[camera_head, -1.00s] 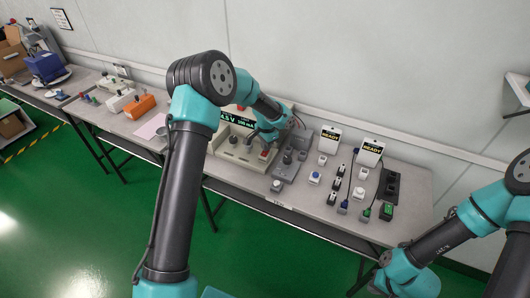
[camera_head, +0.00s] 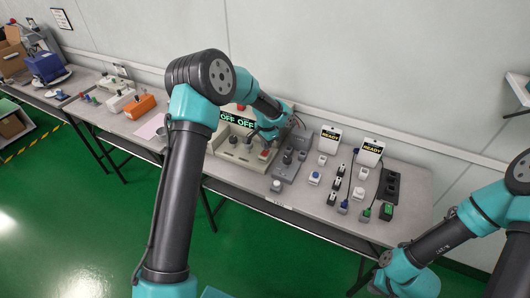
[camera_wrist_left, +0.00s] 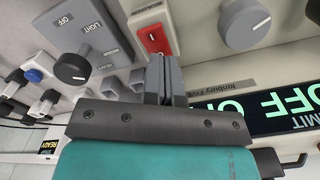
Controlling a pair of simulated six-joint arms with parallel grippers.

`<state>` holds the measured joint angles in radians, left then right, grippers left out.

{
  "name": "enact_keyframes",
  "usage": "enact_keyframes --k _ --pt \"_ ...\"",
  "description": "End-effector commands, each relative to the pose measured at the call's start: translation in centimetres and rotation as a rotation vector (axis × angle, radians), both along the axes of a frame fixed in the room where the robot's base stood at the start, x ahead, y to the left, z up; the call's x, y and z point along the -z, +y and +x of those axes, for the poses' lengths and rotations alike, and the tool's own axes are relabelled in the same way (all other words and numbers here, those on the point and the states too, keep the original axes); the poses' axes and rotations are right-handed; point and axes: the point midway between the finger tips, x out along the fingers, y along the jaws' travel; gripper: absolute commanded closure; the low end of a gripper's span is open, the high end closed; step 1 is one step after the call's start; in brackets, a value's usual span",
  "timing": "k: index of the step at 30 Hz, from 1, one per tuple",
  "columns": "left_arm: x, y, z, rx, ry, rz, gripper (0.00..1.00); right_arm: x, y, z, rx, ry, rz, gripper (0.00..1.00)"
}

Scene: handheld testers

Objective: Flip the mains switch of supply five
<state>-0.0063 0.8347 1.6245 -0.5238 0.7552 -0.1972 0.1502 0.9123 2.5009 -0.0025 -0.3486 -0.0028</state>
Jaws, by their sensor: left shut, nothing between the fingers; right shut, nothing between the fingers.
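The beige supply (camera_head: 232,157) stands near the middle of the bench, and its display (camera_head: 238,121) reads OFF OFF. In the left wrist view its label reads "Tenbury Five" (camera_wrist_left: 215,86) and green OFF text shows on the display (camera_wrist_left: 262,107). Its red rocker switch (camera_wrist_left: 152,36) sits on a red plate; it also shows in the head view (camera_head: 265,154). My left gripper (camera_wrist_left: 164,62) is shut and empty, its tips right at the switch plate's near edge; I cannot tell whether they touch. My right arm shows at the lower right, but its gripper is out of view.
A grey box (camera_wrist_left: 88,40) with a LIGHT/OFF knob stands close beside the supply. To the right are two READY displays (camera_head: 330,136), several small switches and a black socket strip (camera_head: 389,186). An orange box (camera_head: 139,106) is to the left.

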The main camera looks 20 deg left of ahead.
Motion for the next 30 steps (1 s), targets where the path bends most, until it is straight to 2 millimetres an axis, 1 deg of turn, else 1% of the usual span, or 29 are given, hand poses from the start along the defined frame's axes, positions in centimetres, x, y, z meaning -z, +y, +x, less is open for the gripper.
enact_keyframes --k 24,30 --pt "-5.2 0.0 0.0 0.000 -0.001 -0.001 1.00 0.0 0.0 0.0 0.000 0.000 0.000 1.00" --pt "-5.7 0.0 0.0 0.000 0.001 0.001 1.00 0.0 0.0 0.0 0.000 0.000 0.000 1.00"
